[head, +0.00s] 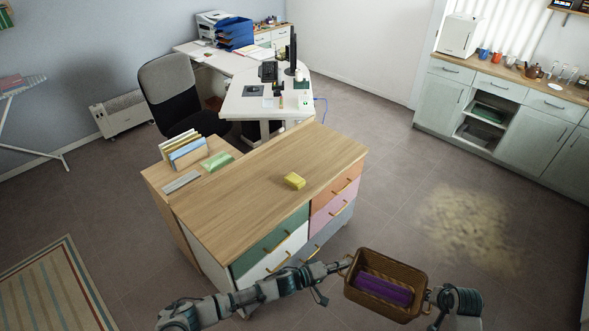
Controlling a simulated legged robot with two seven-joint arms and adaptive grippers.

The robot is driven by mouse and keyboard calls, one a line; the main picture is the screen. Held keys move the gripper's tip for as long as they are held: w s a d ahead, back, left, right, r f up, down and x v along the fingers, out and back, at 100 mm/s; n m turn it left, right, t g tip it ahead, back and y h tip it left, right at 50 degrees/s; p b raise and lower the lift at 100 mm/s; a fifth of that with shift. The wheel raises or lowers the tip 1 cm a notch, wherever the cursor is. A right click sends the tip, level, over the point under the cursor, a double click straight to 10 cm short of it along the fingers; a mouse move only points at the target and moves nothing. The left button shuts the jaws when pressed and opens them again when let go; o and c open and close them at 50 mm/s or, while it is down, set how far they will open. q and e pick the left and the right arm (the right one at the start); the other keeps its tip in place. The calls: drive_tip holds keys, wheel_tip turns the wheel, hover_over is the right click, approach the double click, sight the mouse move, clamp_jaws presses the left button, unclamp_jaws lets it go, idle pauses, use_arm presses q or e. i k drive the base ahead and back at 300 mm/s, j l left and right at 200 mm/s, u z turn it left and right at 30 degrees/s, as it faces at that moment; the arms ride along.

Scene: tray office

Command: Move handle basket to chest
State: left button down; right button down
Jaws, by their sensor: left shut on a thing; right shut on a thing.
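The handle basket (359,309) is brown with a handle at each end, and a purple thing (384,290) lies inside it. My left gripper (342,267) is shut on the basket's left handle. My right gripper (431,300) is shut on its right handle. The basket is held in the air in front of the chest, to the right of its near corner. The fingertips are small and partly hidden by the handles.
A low wooden cabinet (158,178) with books and a green thing stands left of the chest. Behind are a white desk (245,98) and an office chair (172,92). A kitchen counter (505,75) lines the right wall.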

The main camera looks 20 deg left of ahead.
sight(319, 157)
drive_tip(key=i+l, duration=0.15)
drive_tip(key=i, duration=0.25)
drive_tip(key=i+l, duration=0.2)
drive_tip(key=i, duration=0.2)
drive_tip(key=i+l, duration=0.15)
drive_tip(key=i, duration=1.55)
drive_tip(key=i+l+u, duration=0.2)
drive_tip(key=i, duration=0.3)
drive_tip(key=i+u, duration=0.25)
drive_tip(key=i, duration=0.25)
drive_tip(key=u, duration=2.05)
